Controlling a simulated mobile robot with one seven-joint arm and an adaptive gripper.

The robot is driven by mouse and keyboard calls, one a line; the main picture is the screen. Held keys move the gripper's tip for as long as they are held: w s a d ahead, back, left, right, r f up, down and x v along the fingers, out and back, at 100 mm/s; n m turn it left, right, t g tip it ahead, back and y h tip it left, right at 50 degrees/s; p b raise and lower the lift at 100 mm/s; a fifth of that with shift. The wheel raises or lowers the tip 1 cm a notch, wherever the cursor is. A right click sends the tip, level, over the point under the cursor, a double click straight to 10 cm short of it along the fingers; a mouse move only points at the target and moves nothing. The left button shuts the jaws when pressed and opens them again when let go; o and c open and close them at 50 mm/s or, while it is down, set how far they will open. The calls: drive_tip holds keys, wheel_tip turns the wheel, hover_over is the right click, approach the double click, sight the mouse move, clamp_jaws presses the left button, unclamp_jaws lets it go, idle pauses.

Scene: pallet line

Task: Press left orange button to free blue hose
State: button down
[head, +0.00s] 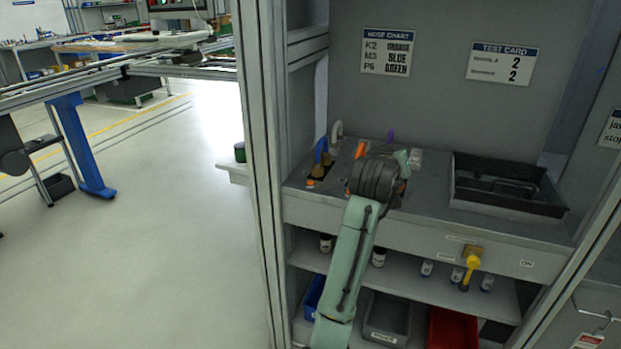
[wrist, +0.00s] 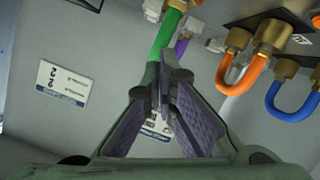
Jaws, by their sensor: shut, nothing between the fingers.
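In the head view the blue hose (head: 321,150) loops up at the left of the grey bench top, left of my arm. A small orange spot (head: 310,183), likely the left orange button, sits in front of its base. In the wrist view the blue hose (wrist: 291,112) and an orange hose (wrist: 239,82) curve from brass fittings (wrist: 272,36) at the right. My gripper (wrist: 165,82) is shut and empty, its tips close to a green hose (wrist: 164,34); I cannot tell whether they touch. The wrist hides part of the bench in the head view.
A black tray (head: 505,207) stands on the bench's right side. A yellow-handled valve (head: 470,267) is on the front panel. A hose chart (head: 387,52) and a test card (head: 501,63) hang on the back wall. A metal post (head: 259,170) bounds the left.

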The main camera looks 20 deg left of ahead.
drive_tip(key=a+r+n+g+y, duration=0.1)
drive_tip(key=a+n+g, duration=0.1)
drive_tip(key=a, duration=0.9)
drive_tip(key=s+a+r+n+g+y, duration=0.1)
drive_tip(key=a+n, duration=0.4)
drive_tip(key=a, duration=0.6)
drive_tip(key=shift+s+r+g+y, duration=0.2)
drive_tip(key=shift+r+g+y, duration=0.5)
drive_tip(key=shift+g, duration=0.5)
drive_tip(key=shift+d, duration=0.1)
drive_tip(key=b, duration=0.6)
hover_over(308, 182)
wheel_tip(308, 182, down, 8)
drive_tip(key=shift+s+r, duration=0.1)
drive_tip(key=shift+r, duration=0.15)
drive_tip(key=shift+f+b, duration=0.4)
drive_tip(key=shift+f, duration=0.2)
drive_tip(key=shift+f, duration=0.15)
drive_tip(key=shift+f, duration=0.3)
